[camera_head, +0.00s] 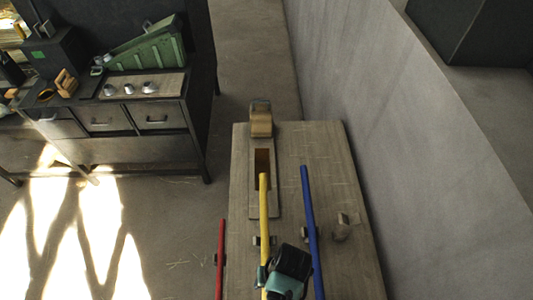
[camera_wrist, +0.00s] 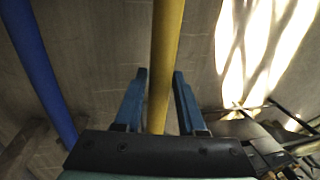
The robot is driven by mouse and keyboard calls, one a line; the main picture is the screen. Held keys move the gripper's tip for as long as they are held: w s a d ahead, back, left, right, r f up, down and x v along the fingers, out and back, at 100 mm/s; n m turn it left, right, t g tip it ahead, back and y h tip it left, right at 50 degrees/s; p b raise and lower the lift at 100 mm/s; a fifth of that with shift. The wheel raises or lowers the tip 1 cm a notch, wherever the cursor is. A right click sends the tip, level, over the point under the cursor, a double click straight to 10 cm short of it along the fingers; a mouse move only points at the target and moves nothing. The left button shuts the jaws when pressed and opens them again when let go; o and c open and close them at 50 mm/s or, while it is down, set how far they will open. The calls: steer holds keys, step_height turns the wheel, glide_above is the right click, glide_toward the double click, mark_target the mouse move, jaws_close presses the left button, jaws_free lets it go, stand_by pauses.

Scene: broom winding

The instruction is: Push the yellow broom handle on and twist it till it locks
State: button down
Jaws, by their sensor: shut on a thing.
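The yellow broom handle (camera_head: 263,215) runs lengthwise over the wooden bench. Its far end overlaps the slot of a wooden fixture (camera_head: 263,205); I cannot tell whether it touches anything there. A wooden block with a dark grey top (camera_head: 261,120) stands at the fixture's far end; I cannot tell whether it is the broom head. My gripper (camera_head: 263,279) is shut on the yellow handle near the bottom of the head view. In the wrist view the yellow handle (camera_wrist: 167,45) passes between the two blue fingers of my gripper (camera_wrist: 160,76). The handle's near end is out of view.
A blue handle (camera_head: 308,220) lies right of the yellow one, and a red handle (camera_head: 220,262) lies at the left edge of the bench (camera_head: 325,150). Wooden pegs stand on the bench. A grey wall (camera_head: 430,170) is close on the right; a drawer cabinet (camera_head: 150,122) stands left.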

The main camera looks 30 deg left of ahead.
steer(key=shift+s+d+p, duration=0.65)
steer(key=shift+s+p, duration=0.05)
steer(key=shift+s, duration=0.15)
stand_by(0.4)
steer(key=shift+s+t+h+p, duration=0.15)
steer(key=shift+t+h+p, duration=0.15)
steer(key=shift+h+p, duration=0.2)
